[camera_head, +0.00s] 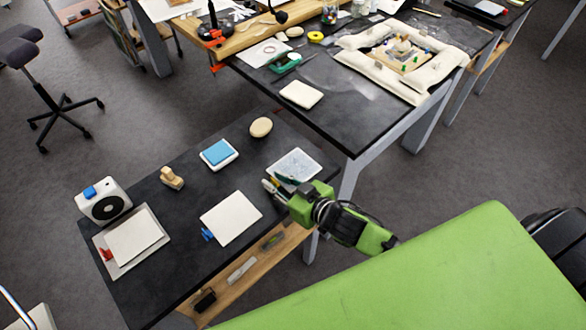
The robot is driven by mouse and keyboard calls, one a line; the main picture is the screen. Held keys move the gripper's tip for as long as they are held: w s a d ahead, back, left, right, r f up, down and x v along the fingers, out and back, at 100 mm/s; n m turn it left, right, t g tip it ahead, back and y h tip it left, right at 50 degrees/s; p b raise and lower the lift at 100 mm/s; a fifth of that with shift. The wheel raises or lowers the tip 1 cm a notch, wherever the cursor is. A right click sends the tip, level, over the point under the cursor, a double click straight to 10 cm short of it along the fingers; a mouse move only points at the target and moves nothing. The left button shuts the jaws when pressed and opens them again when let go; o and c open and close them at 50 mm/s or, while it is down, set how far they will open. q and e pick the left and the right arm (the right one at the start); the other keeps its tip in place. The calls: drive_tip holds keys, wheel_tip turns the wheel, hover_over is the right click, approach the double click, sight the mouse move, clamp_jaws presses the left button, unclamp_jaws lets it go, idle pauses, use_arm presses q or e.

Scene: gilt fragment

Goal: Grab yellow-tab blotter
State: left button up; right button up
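A flat pale pad with a blue-grey speckled top (294,166) lies at the right end of the low dark table. No yellow tab shows clearly on it; its near edge is partly covered by my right gripper. My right gripper (270,186), green with grey fingers, is at the pad's near-left edge, pointing left. It is too small to tell whether its fingers touch the pad or are closed. A white sheet with a blue tab (232,217) and a white sheet on a grey board with a red tab (131,242) lie further left. My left gripper is out of view.
On the low table (150,290) are a blue-topped block (219,154), an oval tan pad (261,127), a small wooden piece (172,178) and a white device (104,201). A higher dark workbench (345,125) stands behind. Several items lie on the shelf below.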

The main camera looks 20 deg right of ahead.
clamp_jaws()
drive_tip(key=shift+r, duration=0.1)
